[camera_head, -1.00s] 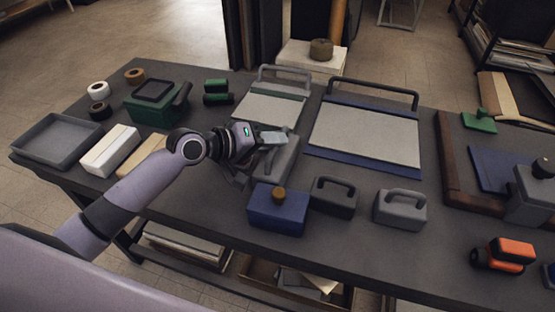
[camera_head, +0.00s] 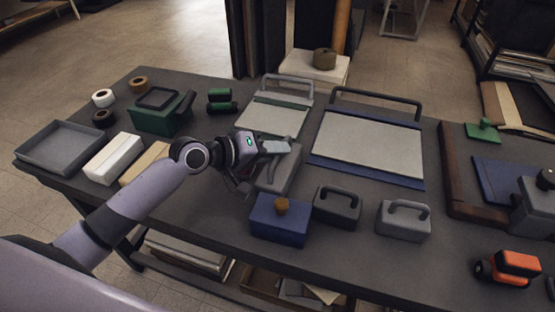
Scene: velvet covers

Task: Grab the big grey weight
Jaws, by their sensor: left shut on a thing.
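The big grey weight (camera_head: 284,172) is a long grey block lying on the dark table, just behind a blue block. My left gripper (camera_head: 273,148) comes in from the left over its top and is shut on it, at what looks like its handle. The fingers and my wrist hide the handle and part of the left side. The weight looks level; I cannot tell whether it is clear of the table. My right gripper is out of view.
Close by stand a blue block (camera_head: 279,220) with a brown knob, a dark weight (camera_head: 337,208) and a smaller grey weight (camera_head: 404,222). Behind lie two handled boards (camera_head: 369,146). A grey tray (camera_head: 72,148) is at left, an orange tool (camera_head: 517,263) at right.

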